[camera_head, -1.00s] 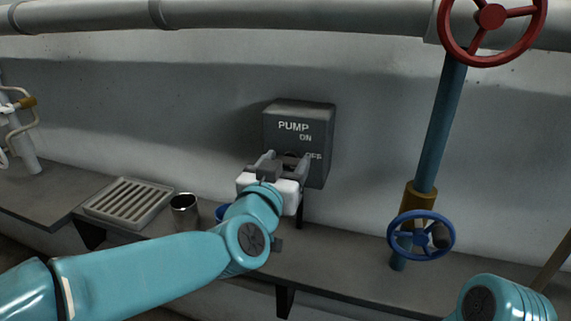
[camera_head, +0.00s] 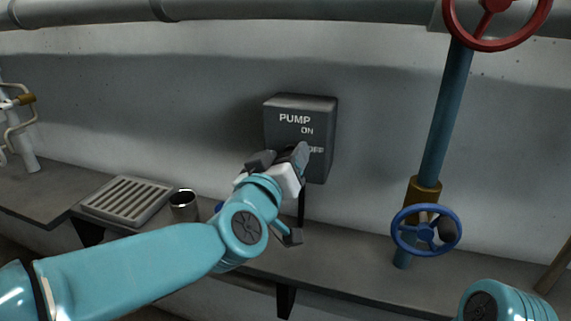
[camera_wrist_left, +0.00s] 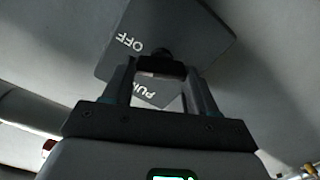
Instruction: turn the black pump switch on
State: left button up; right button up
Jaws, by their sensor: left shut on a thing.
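The dark grey pump box (camera_head: 315,108) is on the wall in the middle of the head view, lettered PUMP, ON and OFF. It also shows in the left wrist view (camera_wrist_left: 200,35), where it looks tilted. My left gripper (camera_head: 284,156) is at the front of the box, turned at a slant. In the left wrist view its fingers (camera_wrist_left: 160,70) are shut on the black pump switch (camera_wrist_left: 161,53), of which a small dark part shows between the fingertips. The head view hides the switch behind the gripper. My right gripper is out of view.
A blue handwheel (camera_head: 426,230) and a red handwheel (camera_head: 496,18) are on the pipe (camera_head: 446,118) to the right. A slatted tray (camera_head: 126,200) and a metal cup (camera_head: 183,205) are on the ledge (camera_head: 345,262) to the left. The wall between box and pipe is clear.

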pick_arm(q)
jog(key=shift+a+n+b, duration=0.15)
jog(key=shift+n+b, duration=1.3)
jog(key=shift+n, duration=2.05)
jog(key=o, duration=0.9)
jog(key=shift+o, duration=0.8)
jog(key=shift+w+f, duration=0.1)
jog(key=shift+w, duration=0.05)
jog(key=p+v, duration=0.1)
jog(key=v, duration=1.5)
jog(key=shift+p, duration=0.3)
